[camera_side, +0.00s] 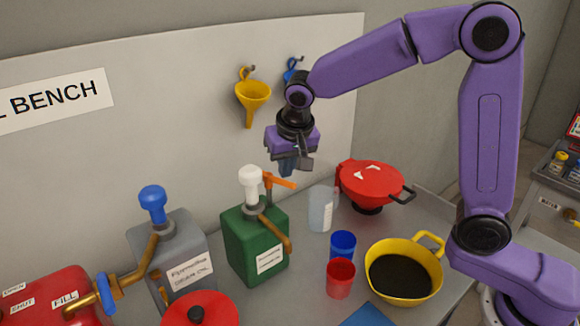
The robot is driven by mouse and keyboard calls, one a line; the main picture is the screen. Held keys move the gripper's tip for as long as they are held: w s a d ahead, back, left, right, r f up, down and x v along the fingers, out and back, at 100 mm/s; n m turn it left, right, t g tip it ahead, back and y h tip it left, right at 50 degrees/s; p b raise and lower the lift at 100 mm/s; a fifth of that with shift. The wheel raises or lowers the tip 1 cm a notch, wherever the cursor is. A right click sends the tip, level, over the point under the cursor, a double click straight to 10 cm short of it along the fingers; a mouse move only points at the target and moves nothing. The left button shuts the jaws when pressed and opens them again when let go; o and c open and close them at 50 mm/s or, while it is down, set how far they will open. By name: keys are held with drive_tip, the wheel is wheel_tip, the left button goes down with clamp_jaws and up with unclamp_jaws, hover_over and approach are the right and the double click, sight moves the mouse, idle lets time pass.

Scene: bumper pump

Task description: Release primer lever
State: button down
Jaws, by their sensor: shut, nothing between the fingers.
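An orange lever (279,182) sticks out to the right near the top of a green oil can (255,245), beside its white pump knob (250,178). I take it to be the primer lever. The can also has a brown spout (277,230) pointing down to the right. My gripper (287,170) is shut and empty, pointing down just above the orange lever in the picture. I cannot tell whether the fingertips touch the lever.
A grey oil can (178,255) with a blue knob stands left. A yellow funnel (252,92) hangs behind.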

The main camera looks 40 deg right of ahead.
idle(0.3)
wheel_tip(320, 180, up, 10)
drive_tip(key=shift+w+d, duration=0.15)
drive_tip(key=shift+d, duration=0.05)
idle(0.5)
drive_tip(key=shift+r, duration=0.1)
